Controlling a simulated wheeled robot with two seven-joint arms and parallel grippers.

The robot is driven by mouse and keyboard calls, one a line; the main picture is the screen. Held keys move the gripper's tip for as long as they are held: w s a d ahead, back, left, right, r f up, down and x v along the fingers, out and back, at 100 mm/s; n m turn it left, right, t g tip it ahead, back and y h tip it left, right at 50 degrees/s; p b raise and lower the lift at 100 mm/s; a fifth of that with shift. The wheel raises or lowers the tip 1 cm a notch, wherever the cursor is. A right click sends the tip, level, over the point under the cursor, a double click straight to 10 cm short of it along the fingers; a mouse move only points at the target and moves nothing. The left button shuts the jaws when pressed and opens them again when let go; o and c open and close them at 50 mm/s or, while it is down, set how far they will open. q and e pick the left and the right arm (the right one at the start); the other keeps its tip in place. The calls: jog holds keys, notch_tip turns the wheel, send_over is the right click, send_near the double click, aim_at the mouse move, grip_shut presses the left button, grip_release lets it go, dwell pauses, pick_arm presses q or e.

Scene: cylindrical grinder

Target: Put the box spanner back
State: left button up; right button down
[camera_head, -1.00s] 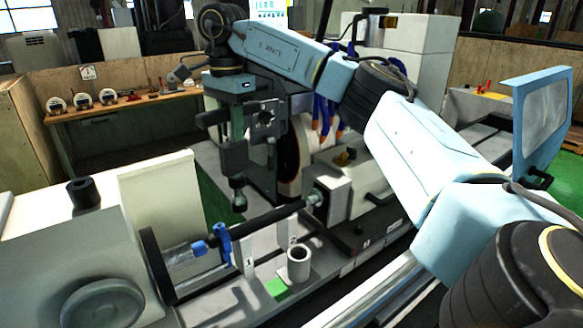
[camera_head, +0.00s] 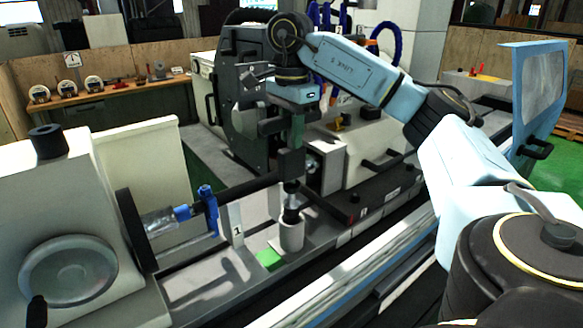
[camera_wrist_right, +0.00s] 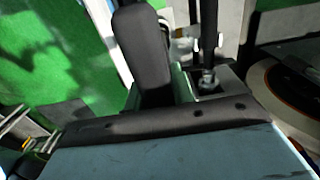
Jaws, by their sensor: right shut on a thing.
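My right gripper (camera_head: 291,168) points down in the head view and is shut on the box spanner (camera_head: 291,203), a short upright tool with a silver upper part and a dark lower part. The spanner's lower end is at the mouth of a white cylindrical holder (camera_head: 291,236) on the machine bed; I cannot tell how deep it reaches in. In the right wrist view a dark gripper finger (camera_wrist_right: 143,48) fills the middle and the held tool is not clear. My left gripper is not in view.
A dark cylindrical workpiece (camera_head: 247,187) lies left of the holder, with a blue clamp (camera_head: 208,203) on it. A white plate marked 1 (camera_head: 237,224) and a green pad (camera_head: 268,258) are close by. The grinding wheel housing (camera_head: 240,105) stands behind my gripper.

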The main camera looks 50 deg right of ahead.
aim_at(291, 175)
notch_tip(291, 175, down, 5)
jog(key=b, duration=0.2)
jog(key=shift+b, duration=0.35)
jog(key=shift+f, duration=2.75)
jog(key=shift+f, duration=0.15)
jog(key=c, duration=1.2)
grip_release()
